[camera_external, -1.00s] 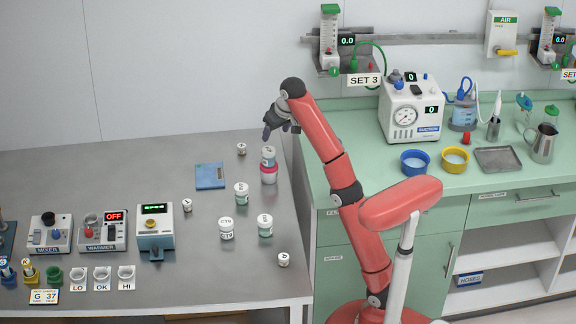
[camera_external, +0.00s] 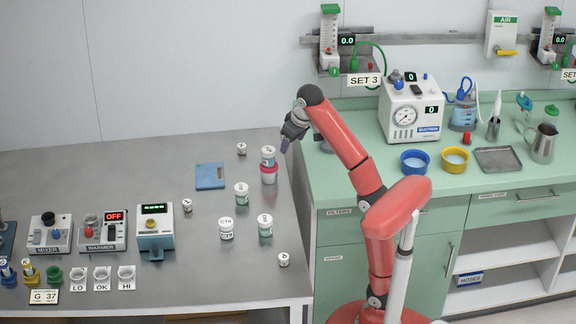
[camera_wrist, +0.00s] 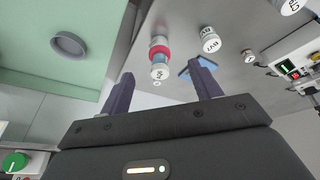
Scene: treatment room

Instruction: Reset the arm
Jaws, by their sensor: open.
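My gripper (camera_external: 287,146) hangs above the right edge of the grey table (camera_external: 140,185), beside the green counter. It is open and empty, with clear space between its two dark fingers in the wrist view (camera_wrist: 162,90). A white jar stacked on a red-banded jar (camera_external: 269,172) stands on the table, left of and below my gripper in the outside view. The same stack shows beyond the fingers in the wrist view (camera_wrist: 159,58). No finger is seen touching anything.
Several white labelled jars (camera_external: 226,229) stand on the table near a blue pad (camera_external: 210,177). A mixer (camera_external: 50,234), a warmer (camera_external: 102,231) and a grey-blue device (camera_external: 155,232) stand at left. The green counter (camera_external: 350,160) holds a suction unit (camera_external: 410,108) and two bowls.

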